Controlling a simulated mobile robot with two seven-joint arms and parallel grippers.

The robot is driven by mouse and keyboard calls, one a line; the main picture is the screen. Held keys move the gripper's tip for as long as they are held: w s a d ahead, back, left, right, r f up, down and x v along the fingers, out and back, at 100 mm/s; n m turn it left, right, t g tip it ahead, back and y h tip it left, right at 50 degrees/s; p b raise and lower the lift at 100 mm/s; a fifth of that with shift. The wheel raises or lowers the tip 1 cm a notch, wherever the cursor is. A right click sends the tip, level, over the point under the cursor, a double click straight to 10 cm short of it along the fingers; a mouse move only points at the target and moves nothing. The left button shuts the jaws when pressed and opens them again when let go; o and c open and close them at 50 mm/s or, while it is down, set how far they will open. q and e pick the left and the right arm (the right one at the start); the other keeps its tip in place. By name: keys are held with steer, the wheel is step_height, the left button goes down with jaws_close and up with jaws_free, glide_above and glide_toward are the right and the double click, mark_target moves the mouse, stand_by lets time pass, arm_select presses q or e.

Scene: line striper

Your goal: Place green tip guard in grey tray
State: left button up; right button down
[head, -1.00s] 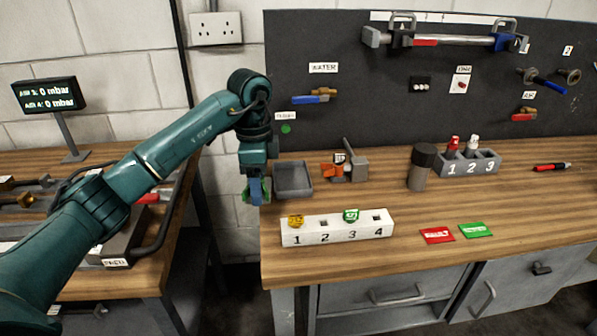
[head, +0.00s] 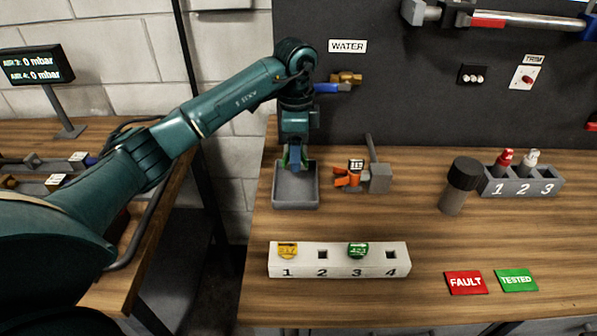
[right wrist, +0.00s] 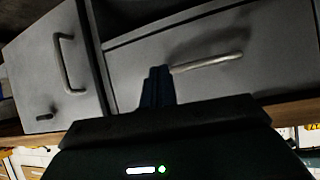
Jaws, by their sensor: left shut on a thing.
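The grey tray (head: 295,206) stands at the left end of the wooden bench in the head view. My left gripper (head: 294,160) points down above the tray's back part, its blue fingers shut on the green tip guard (head: 284,158). Only slivers of the guard show beside the fingers. I cannot tell whether the guard touches the tray floor. My right gripper (right wrist: 158,88) shows in the right wrist view, its dark fingers close together with nothing seen between them, in front of grey drawers.
A white block (head: 338,262) numbered 1 to 4 holds a yellow piece (head: 288,250) at 1 and another green piece (head: 358,250) at 3. An orange-and-grey fixture (head: 365,178) stands just right of the tray. Red FAULT (head: 466,283) and green TESTED (head: 516,281) cards lie at front right.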

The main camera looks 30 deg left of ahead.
mark_target(296, 183)
arm_select(q)
steer(key=shift+f+p, duration=0.35)
steer(key=shift+f, duration=3)
steer(key=shift+f, duration=0.15)
steer(key=o, duration=1)
steer(key=shift+c, duration=0.2)
step_height(296, 183, up, 12)
steer(key=shift+r+b, duration=0.15)
steer(key=shift+b, duration=0.65)
